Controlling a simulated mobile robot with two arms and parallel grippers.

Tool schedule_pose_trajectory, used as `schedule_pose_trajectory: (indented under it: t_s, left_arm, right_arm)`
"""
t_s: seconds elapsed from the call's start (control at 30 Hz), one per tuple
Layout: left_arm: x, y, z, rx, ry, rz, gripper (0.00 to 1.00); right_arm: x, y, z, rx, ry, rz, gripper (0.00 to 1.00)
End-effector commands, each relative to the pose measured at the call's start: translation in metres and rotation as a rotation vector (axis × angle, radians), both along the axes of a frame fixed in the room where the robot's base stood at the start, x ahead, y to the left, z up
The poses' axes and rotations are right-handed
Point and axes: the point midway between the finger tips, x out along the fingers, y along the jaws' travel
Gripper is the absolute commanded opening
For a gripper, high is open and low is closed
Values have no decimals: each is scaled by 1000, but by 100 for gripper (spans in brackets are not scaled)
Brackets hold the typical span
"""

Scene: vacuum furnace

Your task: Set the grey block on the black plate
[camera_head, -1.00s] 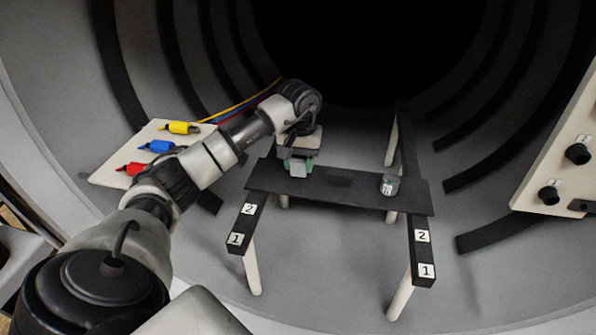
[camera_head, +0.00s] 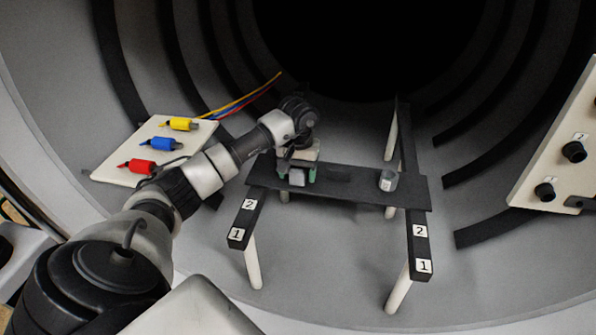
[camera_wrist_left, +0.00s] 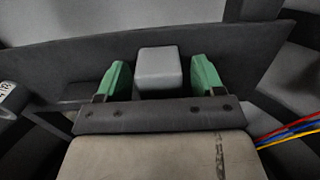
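The grey block (camera_head: 297,178) stands on the left part of the black plate (camera_head: 355,188), its base partly hard to make out. In the left wrist view the block (camera_wrist_left: 158,70) sits between two green fingers, with a narrow gap on each side. My left gripper (camera_head: 297,174) is open around the block; it also shows in the left wrist view (camera_wrist_left: 160,80). My right gripper is in neither view.
A small labelled metal cylinder (camera_head: 388,181) stands on the plate's right part. The plate lies across two dark rails on white legs, with tags 1 and 2. A left panel (camera_head: 122,170) holds yellow, blue and red connectors; a right panel (camera_head: 560,150) has black knobs.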

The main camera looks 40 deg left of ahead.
Motion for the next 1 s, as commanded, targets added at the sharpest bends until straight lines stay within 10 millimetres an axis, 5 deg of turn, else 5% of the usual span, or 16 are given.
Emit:
schedule_pose_trajectory:
  t_s: [0.33,0.8,1.0]
  left_arm:
    - [1,0,11,1,-4,0,68]
    - [1,0,105,0,-4,0,68]
    - [0,0,121,0,-1,0,68]
  right_arm:
    - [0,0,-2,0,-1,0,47]
    - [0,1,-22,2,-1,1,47]
    - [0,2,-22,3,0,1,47]
